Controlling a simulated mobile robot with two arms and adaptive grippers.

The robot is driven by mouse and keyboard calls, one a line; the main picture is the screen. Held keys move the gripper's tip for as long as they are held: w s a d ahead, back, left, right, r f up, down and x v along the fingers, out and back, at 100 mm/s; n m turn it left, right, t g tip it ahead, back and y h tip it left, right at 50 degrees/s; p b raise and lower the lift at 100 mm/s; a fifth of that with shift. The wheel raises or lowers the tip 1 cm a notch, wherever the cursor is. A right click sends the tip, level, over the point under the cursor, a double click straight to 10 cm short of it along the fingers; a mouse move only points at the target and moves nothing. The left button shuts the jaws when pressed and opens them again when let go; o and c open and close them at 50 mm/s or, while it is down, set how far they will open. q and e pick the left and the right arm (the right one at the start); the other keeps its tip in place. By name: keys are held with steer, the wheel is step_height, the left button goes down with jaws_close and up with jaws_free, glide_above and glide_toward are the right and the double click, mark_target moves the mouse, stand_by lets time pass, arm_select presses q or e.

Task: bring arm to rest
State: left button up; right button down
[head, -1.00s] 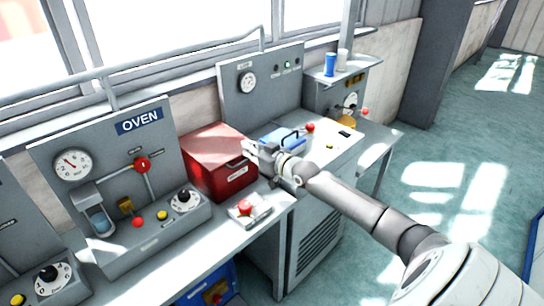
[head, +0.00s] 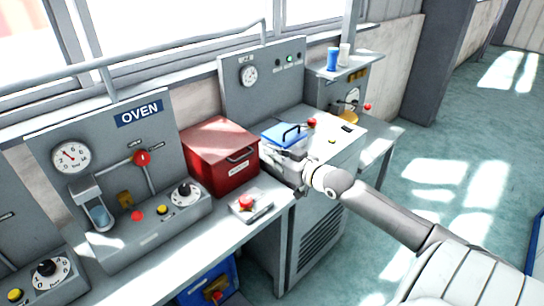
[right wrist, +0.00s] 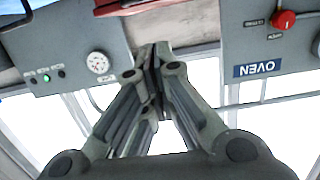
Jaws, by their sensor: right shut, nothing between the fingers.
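My right arm comes in from the lower right of the head view. Its gripper (head: 290,170) is above the bench in front of a blue-lidded box (head: 285,137), to the right of a red box (head: 221,160). In the right wrist view the two fingers (right wrist: 157,58) meet at their tips, shut with nothing between them. The red box also shows as a red edge (right wrist: 135,6) at the top of the right wrist view. My left gripper is not in view.
An oven panel (head: 110,160) with a gauge and knobs stands at left. A red push button (head: 246,202) sits on the bench front. A blue cup (head: 332,59) stands on a shelf behind. Open floor (head: 440,150) lies to the right.

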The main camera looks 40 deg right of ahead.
steer(key=shift+f, duration=0.1)
stand_by(0.4)
steer(key=s+d+f+g+h, duration=0.1)
steer(key=f, duration=0.6)
steer(key=s+d+f+m+g, duration=0.1)
steer(key=s+f, duration=0.1)
steer(key=f, duration=0.5)
steer(key=s+d+f+g+h, duration=0.1)
steer(key=s+d+f, duration=0.1)
steer(key=f, duration=0.5)
steer(key=shift+s+f+m+g+h, duration=0.2)
steer(key=shift+s+m+g+h, duration=0.1)
steer(key=shift+m, duration=0.1)
steer(key=s+a+f+n+g, duration=0.1)
steer(key=s+a+f+g, duration=0.35)
steer(key=s+f, duration=0.85)
steer(key=s+a+f+g, duration=0.4)
steer(key=s+f, duration=0.5)
steer(key=f, duration=0.7)
steer(key=s+a+f+g, duration=0.1)
steer(key=s+a+f, duration=0.2)
steer(key=s+a, duration=0.2)
steer(key=s+a+f+n+g+y, duration=0.1)
steer(key=s+a+f, duration=0.2)
steer(key=s+a, duration=0.2)
steer(key=s+a+f+n+g, duration=0.1)
steer(key=s+a+f, duration=0.2)
steer(key=s, duration=0.7)
steer(key=a, duration=0.2)
steer(key=shift+a+f, duration=0.3)
